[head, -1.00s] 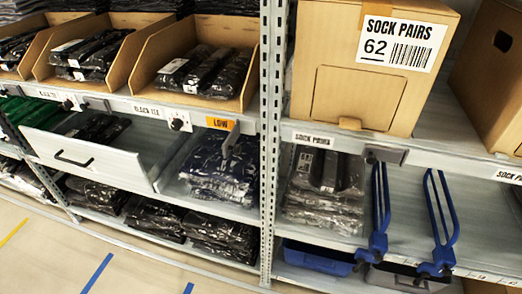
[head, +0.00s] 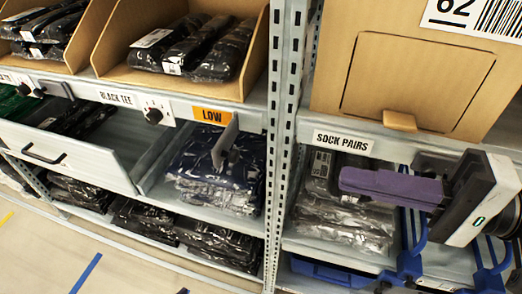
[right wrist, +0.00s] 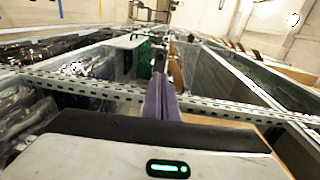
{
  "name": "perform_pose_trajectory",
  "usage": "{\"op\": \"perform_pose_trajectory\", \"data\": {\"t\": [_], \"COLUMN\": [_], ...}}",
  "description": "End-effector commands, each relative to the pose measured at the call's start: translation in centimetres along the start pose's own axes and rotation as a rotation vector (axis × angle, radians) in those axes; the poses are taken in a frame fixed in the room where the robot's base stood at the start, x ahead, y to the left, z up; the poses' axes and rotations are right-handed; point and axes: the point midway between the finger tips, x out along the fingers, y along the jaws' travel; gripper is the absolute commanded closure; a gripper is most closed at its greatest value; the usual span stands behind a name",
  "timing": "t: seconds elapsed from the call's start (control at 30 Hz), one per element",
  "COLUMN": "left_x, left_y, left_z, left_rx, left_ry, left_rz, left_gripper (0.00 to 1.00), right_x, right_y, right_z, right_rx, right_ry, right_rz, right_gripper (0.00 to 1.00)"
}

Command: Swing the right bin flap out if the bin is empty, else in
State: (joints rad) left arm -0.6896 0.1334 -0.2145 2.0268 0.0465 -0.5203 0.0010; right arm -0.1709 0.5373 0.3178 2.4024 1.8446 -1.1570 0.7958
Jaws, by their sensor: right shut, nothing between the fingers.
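My right gripper (head: 343,180) is shut and empty, its purple fingers pointing left in front of the right-hand shelf; they also show in the right wrist view (right wrist: 159,72). A grey flap (head: 226,142) sticks out from the shelf edge beside an orange LOW label (head: 212,116). The gripper is right of this flap and apart from it, with the shelf post between them. The right cardboard bin (head: 262,73) above the label holds several bagged black garments (head: 198,45), so it is not empty. My left gripper is not in view.
The perforated post (head: 282,150) divides the two bays. A cardboard box (head: 330,60) stands above the SOCK PAIRS label (head: 342,140). A pulled-out drawer (head: 70,158) is at left.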

Motion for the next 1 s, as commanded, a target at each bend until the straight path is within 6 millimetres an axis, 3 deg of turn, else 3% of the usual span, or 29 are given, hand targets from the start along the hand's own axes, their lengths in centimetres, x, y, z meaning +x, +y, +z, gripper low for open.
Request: {"op": "perform_pose_trajectory", "data": {"t": [0.37,0.53,1.0], "left_x": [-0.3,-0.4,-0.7], "left_y": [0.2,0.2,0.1], "left_z": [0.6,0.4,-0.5], "left_rx": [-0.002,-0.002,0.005], "left_ry": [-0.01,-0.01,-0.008], "left_rz": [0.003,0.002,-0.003], "left_gripper": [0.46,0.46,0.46], "right_x": [0.0,1.1,10.3], "right_y": [-0.3,-0.4,-0.6], "right_z": [0.3,0.2,0.3], "right_rx": [0.002,0.001,0.002], "right_ry": [-0.01,-0.01,-0.011], "right_rz": [-0.005,-0.007,-0.009], "right_gripper": [1.0,1.0,1.0]}}
